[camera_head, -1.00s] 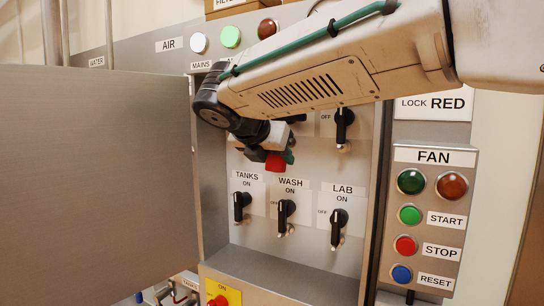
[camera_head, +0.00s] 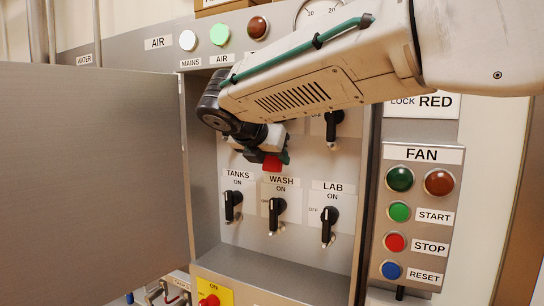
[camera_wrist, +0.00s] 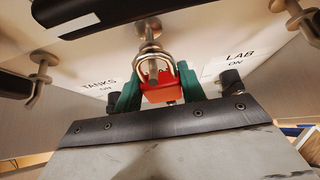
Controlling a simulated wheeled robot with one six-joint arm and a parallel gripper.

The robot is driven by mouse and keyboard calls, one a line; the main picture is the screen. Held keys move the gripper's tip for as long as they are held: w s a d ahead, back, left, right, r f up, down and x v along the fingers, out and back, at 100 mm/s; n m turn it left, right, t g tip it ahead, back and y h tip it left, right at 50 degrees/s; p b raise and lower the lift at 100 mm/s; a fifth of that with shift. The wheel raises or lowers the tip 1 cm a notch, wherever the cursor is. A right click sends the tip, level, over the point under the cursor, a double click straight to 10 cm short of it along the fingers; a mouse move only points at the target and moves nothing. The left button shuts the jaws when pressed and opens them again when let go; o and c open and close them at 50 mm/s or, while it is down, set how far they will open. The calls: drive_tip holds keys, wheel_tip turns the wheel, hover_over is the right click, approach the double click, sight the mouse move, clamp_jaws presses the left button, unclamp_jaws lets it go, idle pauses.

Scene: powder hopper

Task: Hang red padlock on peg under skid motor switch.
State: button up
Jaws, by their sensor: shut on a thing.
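The red padlock (camera_wrist: 160,92) is held between the green fingers of my gripper (camera_wrist: 161,96), with its metal shackle pointing up. In the wrist view the shackle overlaps the end of a metal peg (camera_wrist: 150,30) on the panel; I cannot tell whether it is around the peg or in front of it. In the head view the padlock (camera_head: 271,164) shows as a small red block under my gripper (camera_head: 272,158), above the WASH label. My arm hides the upper middle of the panel, and no skid motor label is readable.
Other pegs stand at left (camera_wrist: 38,75) and right (camera_wrist: 292,18). The TANKS (camera_head: 233,203), WASH (camera_head: 276,212) and LAB (camera_head: 328,223) switches are below my gripper. An open cabinet door (camera_head: 90,180) stands left; the FAN button panel (camera_head: 418,225) is right.

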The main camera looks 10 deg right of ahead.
drive_tip(key=o, duration=1.1)
